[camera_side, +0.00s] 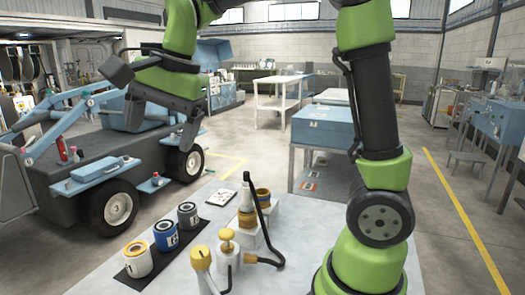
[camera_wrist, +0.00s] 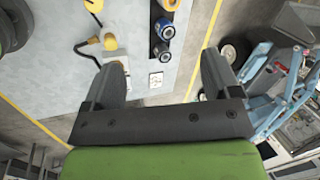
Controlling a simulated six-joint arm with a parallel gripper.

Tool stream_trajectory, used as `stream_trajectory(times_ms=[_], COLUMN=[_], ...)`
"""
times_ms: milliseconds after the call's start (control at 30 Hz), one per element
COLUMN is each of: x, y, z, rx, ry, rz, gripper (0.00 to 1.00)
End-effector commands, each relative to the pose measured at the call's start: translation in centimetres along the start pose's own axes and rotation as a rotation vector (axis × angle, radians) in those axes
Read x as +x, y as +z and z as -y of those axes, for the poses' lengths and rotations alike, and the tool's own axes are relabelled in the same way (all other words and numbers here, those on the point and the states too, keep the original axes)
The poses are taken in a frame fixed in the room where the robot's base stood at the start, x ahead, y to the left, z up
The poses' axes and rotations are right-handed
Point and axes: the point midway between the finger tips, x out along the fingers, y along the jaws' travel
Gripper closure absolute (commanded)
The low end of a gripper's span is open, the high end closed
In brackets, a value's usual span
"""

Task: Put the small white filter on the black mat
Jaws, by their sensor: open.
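The black mat (camera_side: 193,238) lies on the pale table as a dark strip. Three cans stand in a row on it: a white one with a yellow-orange band (camera_side: 138,262), a blue one (camera_side: 166,238) and a dark grey one (camera_side: 188,217). I cannot tell for certain which thing is the small white filter; the white banded can is the largest of the row. My gripper (camera_side: 160,135) is open and empty, high above the table's far left side. In the wrist view its fingers (camera_wrist: 162,68) are spread wide, with the blue can (camera_wrist: 164,28) and grey can (camera_wrist: 161,51) beyond them.

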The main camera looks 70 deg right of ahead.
Motion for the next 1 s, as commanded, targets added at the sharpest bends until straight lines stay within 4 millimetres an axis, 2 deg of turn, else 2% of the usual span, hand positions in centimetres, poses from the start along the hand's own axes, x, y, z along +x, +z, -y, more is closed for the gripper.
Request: stream_trajectory(times_ms=[33,200,300,433,600,1000], x=[-1.6,-4.3,-4.7,-4.4,-3.9,-3.8], y=[0.7,2.8,3.8,4.7,5.2,5.2], z=[-1.7,-7.5,-10.7,-13.8,-15.4,-15.6], rx=[-0.101,-0.456,-0.639,-0.814,-0.921,-0.932], ry=[-0.041,-0.157,-0.212,-0.258,-0.283,-0.283], rz=[-0.004,-0.042,-0.08,-0.128,-0.162,-0.163], gripper=[0.17,0.17,0.17,0.17,0.17,0.17])
